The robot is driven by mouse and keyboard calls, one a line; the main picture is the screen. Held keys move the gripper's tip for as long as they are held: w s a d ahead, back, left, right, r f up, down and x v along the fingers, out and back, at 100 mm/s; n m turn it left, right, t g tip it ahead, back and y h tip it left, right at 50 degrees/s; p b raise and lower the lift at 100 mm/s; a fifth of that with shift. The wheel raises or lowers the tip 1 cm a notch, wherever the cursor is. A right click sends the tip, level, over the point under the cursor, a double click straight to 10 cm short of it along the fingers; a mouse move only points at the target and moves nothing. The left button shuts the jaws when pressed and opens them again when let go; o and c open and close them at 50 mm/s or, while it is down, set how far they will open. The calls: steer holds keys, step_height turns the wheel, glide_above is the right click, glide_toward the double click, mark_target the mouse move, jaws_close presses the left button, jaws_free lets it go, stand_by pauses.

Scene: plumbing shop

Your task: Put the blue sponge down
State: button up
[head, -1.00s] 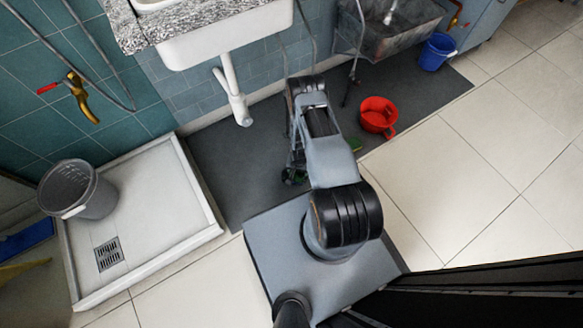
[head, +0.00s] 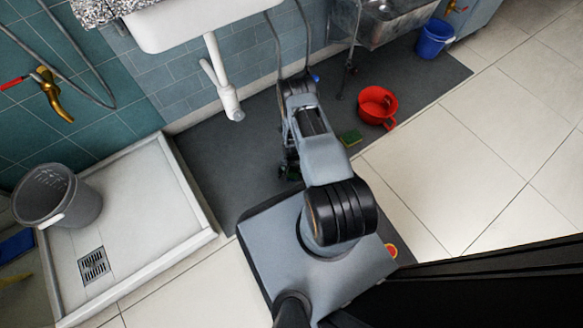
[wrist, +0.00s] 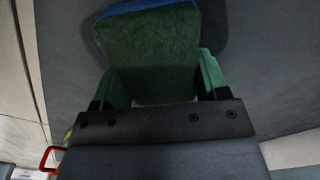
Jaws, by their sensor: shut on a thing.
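My gripper (wrist: 155,80) is shut on the blue sponge (wrist: 147,58), which shows a broad green face and a blue strip at its far edge in the wrist view. The fingers press it from both sides. A dark shadow lies around it on the grey mat (wrist: 270,70); I cannot tell whether it touches the mat. In the head view my gripper (head: 289,170) is low over the mat (head: 225,150), left of my arm, and the sponge is mostly hidden there.
A green-and-yellow sponge (head: 350,138) lies on the mat, beside a red pot (head: 377,105). A blue bucket (head: 435,38) stands at the back right. A grey bucket (head: 60,195) stands in the white shower tray (head: 140,215). The mat left of my gripper is clear.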

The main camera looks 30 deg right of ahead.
steer(key=o, duration=1)
steer(key=w+a+r+n+p, duration=0.1)
steer(key=r+p, duration=0.1)
steer(key=r, duration=1.2)
steer(key=w+a+r+n+t+p, duration=0.1)
steer(key=w+a+r+n+p, duration=0.1)
steer(key=r, duration=1.3)
steer(key=w+a+r+n+p, duration=0.1)
steer(key=r+p, duration=0.1)
steer(key=r, duration=1.2)
steer(key=s+a+r+n, duration=0.2)
steer(key=s+r, duration=0.5)
steer(key=r, duration=0.2)
steer(key=s+a+r+n+t, duration=0.1)
steer(key=s+a+r, duration=0.2)
steer(key=s+r, duration=0.5)
steer(key=shift+r+n+t, duration=0.3)
steer(key=shift+r+n, duration=0.05)
steer(key=shift+n, duration=0.05)
